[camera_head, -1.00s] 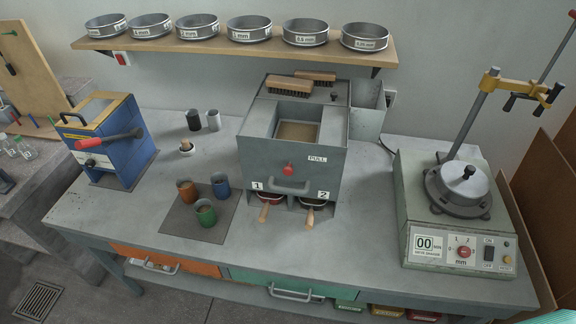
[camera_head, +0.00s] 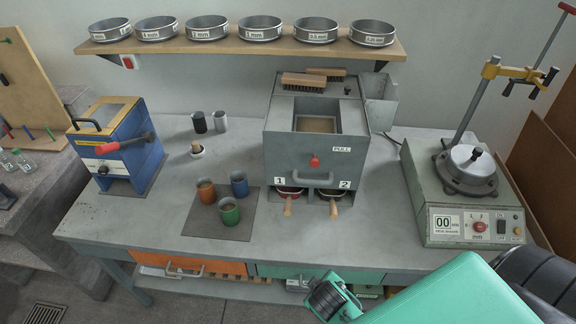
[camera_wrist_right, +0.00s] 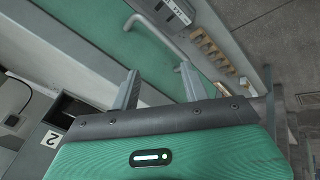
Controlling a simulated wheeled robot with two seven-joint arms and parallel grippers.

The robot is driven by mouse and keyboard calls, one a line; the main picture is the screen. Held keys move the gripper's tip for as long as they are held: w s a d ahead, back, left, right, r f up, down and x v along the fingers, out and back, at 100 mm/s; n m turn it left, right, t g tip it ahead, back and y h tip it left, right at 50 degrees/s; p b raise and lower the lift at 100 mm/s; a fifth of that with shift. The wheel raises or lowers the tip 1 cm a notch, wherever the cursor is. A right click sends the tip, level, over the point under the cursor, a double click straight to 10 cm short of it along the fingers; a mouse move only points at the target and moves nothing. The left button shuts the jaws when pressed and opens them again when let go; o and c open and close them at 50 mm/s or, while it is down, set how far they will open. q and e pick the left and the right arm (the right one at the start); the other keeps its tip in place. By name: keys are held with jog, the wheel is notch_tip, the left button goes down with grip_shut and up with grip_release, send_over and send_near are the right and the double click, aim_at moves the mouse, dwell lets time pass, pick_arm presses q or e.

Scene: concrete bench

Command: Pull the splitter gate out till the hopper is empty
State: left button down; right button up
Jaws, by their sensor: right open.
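The grey splitter (camera_head: 313,127) stands on the bench with a square hopper (camera_head: 318,123) on top that holds brownish material. A red knob (camera_head: 314,161) is on its front next to a PULL label, with a grey handle (camera_head: 312,178) below. Two pans with wooden handles, pan one (camera_head: 289,199) and pan two (camera_head: 333,203), sit in the bays under it. My right gripper (camera_head: 335,297) is open and in front of the bench edge, below and apart from the splitter. Its spread, empty fingers show in the right wrist view (camera_wrist_right: 158,87). My left gripper is not in view.
Three coloured cups, including a green one (camera_head: 229,212), stand on a dark mat (camera_head: 247,218) left of the splitter. A blue machine (camera_head: 118,148) is farther left. A sieve shaker (camera_head: 468,185) stands on the right. A shelf of sieves (camera_head: 240,47) is above.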

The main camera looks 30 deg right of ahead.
jog(key=w+d+r+n+t+h, duration=0.25)
jog(key=w+r+t+h, duration=0.2)
jog(key=w+r, duration=0.6)
jog(key=n+t+h, duration=0.3)
jog(key=n+t, duration=0.1)
jog(key=t, duration=0.1)
send_near(314, 165)
jog(key=p+x, duration=0.1)
jog(key=x, duration=0.2)
jog(key=p+x, duration=0.2)
jog(key=x, duration=0.1)
jog(key=p+x, duration=0.2)
jog(key=x, duration=0.1)
jog(key=shift+r, duration=0.3)
jog(key=shift+w+d+f, duration=0.2)
jog(key=shift+w+d, duration=0.35)
jog(key=shift+w, duration=0.1)
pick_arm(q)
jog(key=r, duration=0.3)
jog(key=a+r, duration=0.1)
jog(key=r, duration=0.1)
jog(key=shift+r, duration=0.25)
